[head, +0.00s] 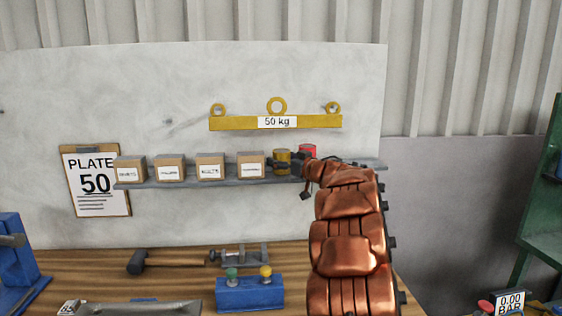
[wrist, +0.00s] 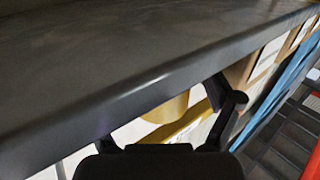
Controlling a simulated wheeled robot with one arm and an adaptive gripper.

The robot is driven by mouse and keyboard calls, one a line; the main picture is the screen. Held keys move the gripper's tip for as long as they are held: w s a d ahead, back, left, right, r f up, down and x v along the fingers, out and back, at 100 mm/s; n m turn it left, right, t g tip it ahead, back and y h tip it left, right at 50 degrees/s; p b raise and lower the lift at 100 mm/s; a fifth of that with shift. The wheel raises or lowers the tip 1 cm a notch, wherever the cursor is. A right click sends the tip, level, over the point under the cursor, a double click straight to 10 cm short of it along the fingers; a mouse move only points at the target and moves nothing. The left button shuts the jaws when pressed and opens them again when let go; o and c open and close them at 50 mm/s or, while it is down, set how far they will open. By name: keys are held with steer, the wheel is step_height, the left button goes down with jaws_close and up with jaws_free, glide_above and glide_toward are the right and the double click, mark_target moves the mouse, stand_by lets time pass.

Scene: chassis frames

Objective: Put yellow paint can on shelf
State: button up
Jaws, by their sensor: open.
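The yellow paint can (head: 281,156) stands on the grey wall shelf (head: 200,183), right of the row of boxes. My gripper (head: 285,165) is at the can, with dark finger parts showing on both sides of it. In the wrist view, which looks upside down, the fingers (wrist: 172,120) are apart. The yellow can (wrist: 168,107) shows between them, partly hidden by the shelf edge (wrist: 140,95). The gripper is open. Whether a finger touches the can, I cannot tell.
A red can (head: 307,150) stands close to the right of the yellow one. Several labelled boxes (head: 210,166) fill the shelf to the left. A yellow 50 kg beam (head: 230,123) is above. The workbench (head: 90,270) below holds a hammer (head: 170,260) and a blue block (head: 250,293).

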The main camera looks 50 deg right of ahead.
steer(key=c, duration=1.6)
